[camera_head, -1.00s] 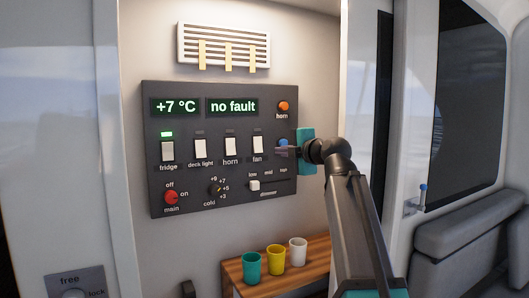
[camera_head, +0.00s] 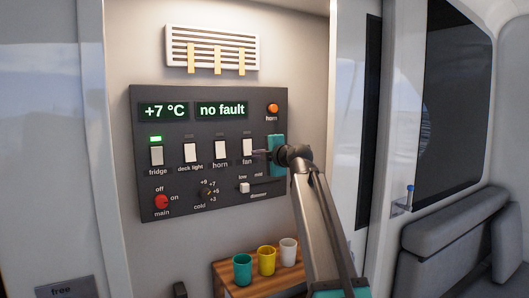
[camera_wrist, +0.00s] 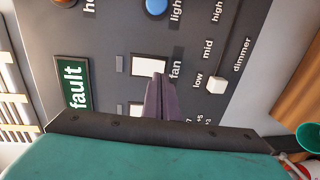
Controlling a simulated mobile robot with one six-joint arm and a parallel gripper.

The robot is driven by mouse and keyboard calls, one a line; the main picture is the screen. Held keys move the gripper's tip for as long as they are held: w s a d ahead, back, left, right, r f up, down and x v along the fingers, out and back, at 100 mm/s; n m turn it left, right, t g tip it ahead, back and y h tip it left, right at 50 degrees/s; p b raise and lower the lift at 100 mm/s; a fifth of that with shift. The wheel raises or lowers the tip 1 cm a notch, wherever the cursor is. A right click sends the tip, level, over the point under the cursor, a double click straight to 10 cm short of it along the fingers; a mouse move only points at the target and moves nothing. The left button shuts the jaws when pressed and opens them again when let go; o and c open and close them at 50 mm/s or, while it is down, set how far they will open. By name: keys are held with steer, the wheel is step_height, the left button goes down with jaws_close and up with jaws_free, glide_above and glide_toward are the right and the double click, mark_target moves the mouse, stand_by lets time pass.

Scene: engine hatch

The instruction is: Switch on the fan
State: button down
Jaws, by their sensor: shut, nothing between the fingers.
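The fan switch (camera_head: 247,147) is a white rocker above the label "fan" on the dark panel (camera_head: 225,208). The small lamp (camera_head: 246,134) above it is dark. My gripper (camera_head: 256,154) is shut and empty, its tips at the right edge of the fan switch. In the wrist view the narrow fingers (camera_wrist: 156,80) point at the lower edge of the fan switch (camera_wrist: 148,65), beside its label. I cannot tell whether they touch it. The vent (camera_head: 211,47) above the panel has yellow strips (camera_head: 217,61) hanging straight down.
The horn switch (camera_head: 221,149), deck light switch (camera_head: 190,152) and fridge switch (camera_head: 157,156) stand left of the fan switch; the fridge lamp is green. A dimmer slider (camera_head: 244,188) sits below. Cups (camera_head: 266,261) stand on a wooden shelf under the panel.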

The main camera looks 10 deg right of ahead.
steer(key=shift+p+x, duration=0.75)
steer(key=shift+x, duration=1.25)
steer(key=shift+f+b, duration=0.2)
steer(key=shift+b, duration=0.6)
steer(key=shift+w+a+t+b, duration=0.1)
steer(key=shift+w+t+b, duration=0.15)
steer(key=shift+b, duration=0.6)
steer(key=shift+s+r, duration=0.1)
steer(key=shift+r, duration=0.05)
steer(key=shift+s, duration=0.15)
steer(key=b, duration=0.6)
glide_toward(248, 154)
steer(key=s+d+f, duration=0.2)
steer(key=s, duration=0.4)
steer(key=shift+s+d+f, duration=0.25)
